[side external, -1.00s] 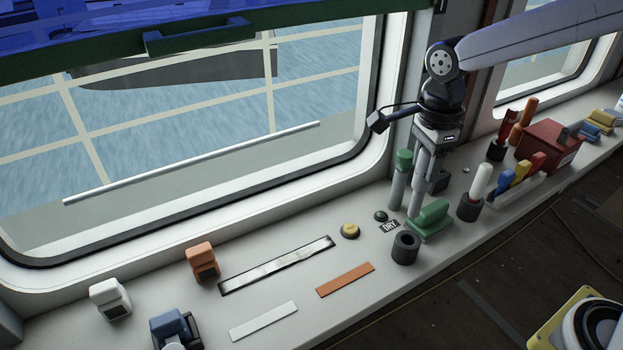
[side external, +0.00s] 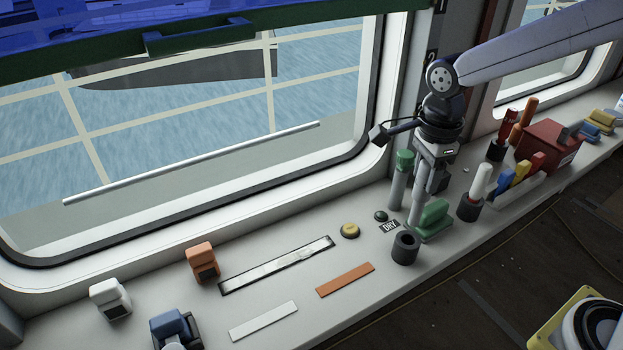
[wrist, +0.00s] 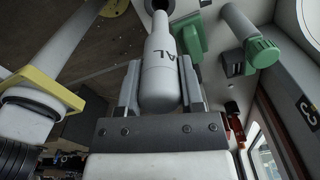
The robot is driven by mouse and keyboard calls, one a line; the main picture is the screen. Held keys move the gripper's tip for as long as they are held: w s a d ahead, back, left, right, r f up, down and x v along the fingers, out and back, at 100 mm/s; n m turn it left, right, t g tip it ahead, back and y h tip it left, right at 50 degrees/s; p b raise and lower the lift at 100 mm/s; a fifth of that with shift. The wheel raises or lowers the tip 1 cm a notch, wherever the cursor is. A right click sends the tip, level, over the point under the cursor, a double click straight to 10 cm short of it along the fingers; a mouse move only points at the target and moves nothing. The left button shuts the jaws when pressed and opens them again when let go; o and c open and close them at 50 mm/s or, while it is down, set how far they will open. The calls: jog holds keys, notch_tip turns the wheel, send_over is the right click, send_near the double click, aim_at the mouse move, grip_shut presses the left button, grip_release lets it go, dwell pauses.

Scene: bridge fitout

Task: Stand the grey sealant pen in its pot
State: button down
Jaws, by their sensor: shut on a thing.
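My gripper (side external: 425,190) is shut on the grey sealant pen (side external: 416,207), which hangs upright, tip down. In the wrist view the pen (wrist: 160,70) lies between both fingers, with part of its dark lettering showing. The pot (side external: 405,249) is a short dark open cylinder on the ledge, just to the front left of the pen. It appears empty. In the wrist view a dark round shape at the top edge, probably the pot (wrist: 155,5), is partly hidden by the pen's narrow end. The pen is outside the pot.
A grey post with a green cap (side external: 402,175) stands close behind left of my gripper. A green block (side external: 434,219) sits right beside the pen's lower end. A dark pot holding a white pen (side external: 480,182) stands to the right. The ledge left of the pot is low and mostly clear.

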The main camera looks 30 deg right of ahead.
send_over(412, 224)
jog(key=shift+w+d+f, duration=0.1)
jog(key=shift+d+f, duration=0.15)
jog(key=shift+f, duration=0.8)
jog(key=shift+w+d+f, duration=0.1)
jog(key=shift+d+f, duration=0.1)
jog(key=shift+f, duration=3.45)
jog(key=shift+c, duration=0.7)
grip_release()
jog(key=shift+r, duration=0.2)
jog(key=shift+r, duration=3.75)
